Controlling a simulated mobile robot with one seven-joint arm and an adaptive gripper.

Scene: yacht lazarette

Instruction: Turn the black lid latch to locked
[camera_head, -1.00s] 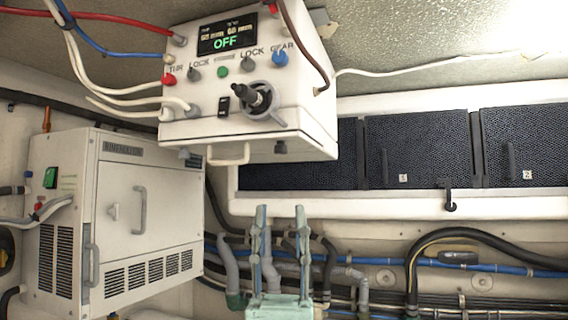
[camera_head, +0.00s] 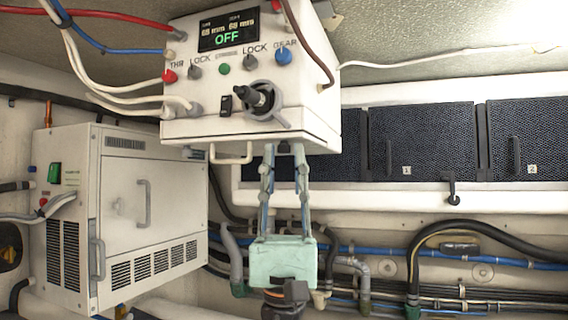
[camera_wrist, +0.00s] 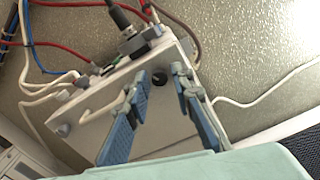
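The black lid latch (camera_wrist: 159,79) is a small dark round knob on the underside edge of the white control box (camera_head: 180,130). In the wrist view it shows between my two fingers, farther ahead. My gripper (camera_head: 284,150) is open and empty. Its blue-grey fingers point up toward the box's lower front edge, one on each side of the latch. In the head view the latch is mostly lost between the fingertips. I cannot tell whether the fingers touch it, nor which way it is turned.
A white pull handle (camera_head: 231,158) hangs left of my fingers. A grey knob with a black lever (camera_head: 262,100) is above. Hoses and cables run behind and below my gripper. A white cabinet (camera_head: 150,215) stands left; dark locker doors (camera_head: 420,140) are right.

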